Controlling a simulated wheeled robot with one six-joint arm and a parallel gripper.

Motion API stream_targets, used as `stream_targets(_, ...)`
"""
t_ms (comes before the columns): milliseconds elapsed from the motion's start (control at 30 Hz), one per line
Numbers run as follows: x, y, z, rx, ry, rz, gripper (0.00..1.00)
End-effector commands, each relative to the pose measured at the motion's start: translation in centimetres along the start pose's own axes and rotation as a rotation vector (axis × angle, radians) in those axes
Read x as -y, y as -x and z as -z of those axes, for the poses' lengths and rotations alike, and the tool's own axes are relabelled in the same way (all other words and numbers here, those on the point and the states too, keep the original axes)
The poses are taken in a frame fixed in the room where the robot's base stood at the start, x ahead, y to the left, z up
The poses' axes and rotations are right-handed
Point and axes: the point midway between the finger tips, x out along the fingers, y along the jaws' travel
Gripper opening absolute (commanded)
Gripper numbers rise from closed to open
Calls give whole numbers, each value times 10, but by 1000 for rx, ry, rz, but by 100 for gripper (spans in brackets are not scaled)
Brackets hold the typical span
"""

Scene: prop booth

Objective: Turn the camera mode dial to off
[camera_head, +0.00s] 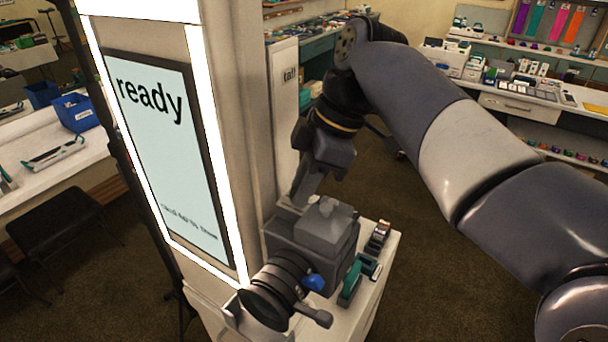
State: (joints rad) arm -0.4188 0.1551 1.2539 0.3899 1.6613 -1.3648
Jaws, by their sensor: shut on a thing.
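The dark grey camera (315,238) stands on a white stand (372,315) beside the lit booth panel. Its round black lens (270,293) points toward the lower left, and a blue knob (313,282) sits beside the lens. My gripper (299,199) reaches down from above to the camera's top at its far left edge, next to the raised hump. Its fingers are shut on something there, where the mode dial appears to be. The fingers cover the dial, so its marks and setting cannot be read.
The booth column with a "ready" screen (160,140) rises close at the left of the camera. Small teal and dark items (352,280) lie on the stand right of the camera. Counters with goods stand farther back. Open carpet lies right of the stand.

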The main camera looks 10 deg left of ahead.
Motion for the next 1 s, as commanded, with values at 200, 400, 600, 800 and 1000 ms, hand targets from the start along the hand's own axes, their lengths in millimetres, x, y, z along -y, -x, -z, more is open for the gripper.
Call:
stream_targets(200,-1,1,0,-1,89,37,0)
stream_targets(400,-2,0,0,0,127,52,0)
stream_targets(600,-2,0,0,0,136,56,0)
stream_targets(800,-2,0,0,0,136,56,0)
stream_targets(1000,-1,0,0,1,135,55,34)
